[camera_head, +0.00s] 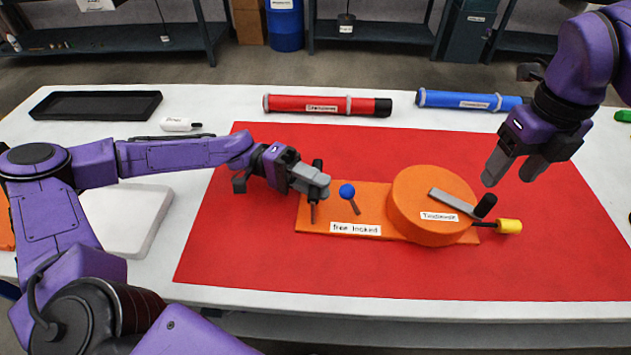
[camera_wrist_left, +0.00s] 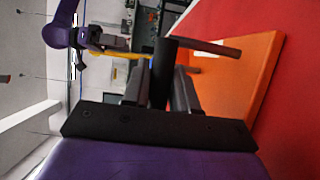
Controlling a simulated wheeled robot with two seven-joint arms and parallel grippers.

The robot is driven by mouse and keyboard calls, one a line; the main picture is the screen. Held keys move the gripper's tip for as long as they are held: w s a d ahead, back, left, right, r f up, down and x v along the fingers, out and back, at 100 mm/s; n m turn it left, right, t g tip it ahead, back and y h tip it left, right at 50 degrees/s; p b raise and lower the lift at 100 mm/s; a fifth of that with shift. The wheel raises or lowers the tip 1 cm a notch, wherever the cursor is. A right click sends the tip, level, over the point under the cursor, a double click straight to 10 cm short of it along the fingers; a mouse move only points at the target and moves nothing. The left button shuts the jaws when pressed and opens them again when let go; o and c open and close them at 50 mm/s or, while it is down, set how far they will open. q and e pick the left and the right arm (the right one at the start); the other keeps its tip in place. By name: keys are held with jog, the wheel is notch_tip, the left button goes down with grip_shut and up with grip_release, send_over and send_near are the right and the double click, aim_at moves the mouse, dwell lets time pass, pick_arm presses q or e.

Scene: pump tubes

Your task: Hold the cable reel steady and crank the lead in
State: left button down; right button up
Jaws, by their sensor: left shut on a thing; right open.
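The orange cable reel (camera_head: 425,200) sits on an orange base plate (camera_head: 376,198) on the red mat. On its top is a grey crank arm (camera_head: 452,203) with a black knob (camera_head: 485,206). A dark lead with a yellow end (camera_head: 509,226) sticks out at its right. A blue-ball lever (camera_head: 347,190) stands by a label reading "free locked". My left gripper (camera_head: 312,186) is shut on a black upright handle (camera_head: 317,165) at the plate's left end; the handle (camera_wrist_left: 164,68) shows between its fingers in the left wrist view. My right gripper (camera_head: 511,174) is open and empty, above and right of the knob.
A red tube (camera_head: 326,105) and a blue tube (camera_head: 468,99) lie behind the red mat (camera_head: 260,265). A black tray (camera_head: 95,105) is at the back left and a white slab (camera_head: 128,220) at the left. The mat in front of the reel is clear.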

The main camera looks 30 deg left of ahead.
aim_at(492, 199)
notch_tip(492, 199, down, 10)
jog(key=shift+r, duration=0.15)
dwell(0.3)
jog(key=shift+s, duration=0.15)
grip_shut()
